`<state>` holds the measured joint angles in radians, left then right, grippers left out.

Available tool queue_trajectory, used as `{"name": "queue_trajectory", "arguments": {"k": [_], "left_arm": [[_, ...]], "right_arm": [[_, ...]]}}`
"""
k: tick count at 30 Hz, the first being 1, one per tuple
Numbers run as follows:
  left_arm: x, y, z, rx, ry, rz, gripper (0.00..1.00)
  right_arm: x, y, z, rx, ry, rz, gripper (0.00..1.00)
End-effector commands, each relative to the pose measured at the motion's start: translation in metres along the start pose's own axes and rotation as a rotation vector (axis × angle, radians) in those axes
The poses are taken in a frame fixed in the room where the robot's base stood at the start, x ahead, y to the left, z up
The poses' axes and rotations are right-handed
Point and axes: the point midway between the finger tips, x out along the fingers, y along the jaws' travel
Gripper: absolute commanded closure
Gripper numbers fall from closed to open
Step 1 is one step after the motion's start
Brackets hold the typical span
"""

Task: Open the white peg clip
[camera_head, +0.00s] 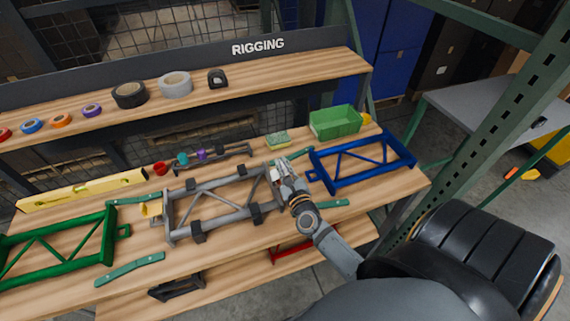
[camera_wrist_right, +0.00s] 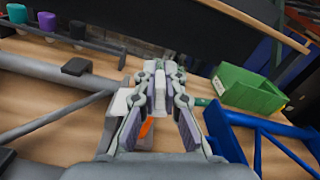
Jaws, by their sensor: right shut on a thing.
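The grey frame (camera_head: 215,184) lies on the bench with several dark blocks on its bars. My right gripper (camera_head: 279,170) reaches in at the frame's right end. In the right wrist view my right gripper (camera_wrist_right: 161,78) has its fingers close together on a small white piece (camera_wrist_right: 160,88), which looks like part of the white peg clip; most of it is hidden by the fingers. Another white part (camera_wrist_right: 119,104) shows just left of the fingers, with a bit of orange (camera_wrist_right: 147,128) beside it. I cannot tell whether the clip is open. My left gripper is out of view.
A blue frame (camera_head: 362,164) lies close to the right, a green frame (camera_head: 62,252) at the left. A green bin (camera_head: 336,122) and a sponge (camera_head: 278,139) stand behind. A rack with coloured pegs (camera_head: 214,157), a yellow level (camera_head: 82,190) and tape rolls line the back.

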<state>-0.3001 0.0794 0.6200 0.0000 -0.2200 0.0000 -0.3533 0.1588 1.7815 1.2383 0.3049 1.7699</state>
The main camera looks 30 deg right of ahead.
Motion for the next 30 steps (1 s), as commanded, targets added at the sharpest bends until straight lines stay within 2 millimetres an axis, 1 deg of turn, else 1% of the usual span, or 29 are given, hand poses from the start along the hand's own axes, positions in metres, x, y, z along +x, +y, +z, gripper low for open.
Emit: {"name": "queue_trajectory", "arguments": {"k": [1,12,18,30], "left_arm": [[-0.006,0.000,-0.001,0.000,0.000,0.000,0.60],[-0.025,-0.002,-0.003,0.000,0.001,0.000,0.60],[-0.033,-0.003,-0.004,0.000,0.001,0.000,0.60],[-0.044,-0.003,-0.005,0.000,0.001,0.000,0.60]], "right_arm": [[0.000,0.001,0.005,-0.041,0.001,0.000,1.00],[0.000,0.014,0.019,-0.393,0.002,0.000,1.00],[0.000,0.023,0.025,-0.583,0.001,0.000,1.00],[0.000,0.043,0.030,-0.963,0.002,0.001,1.00]]}}
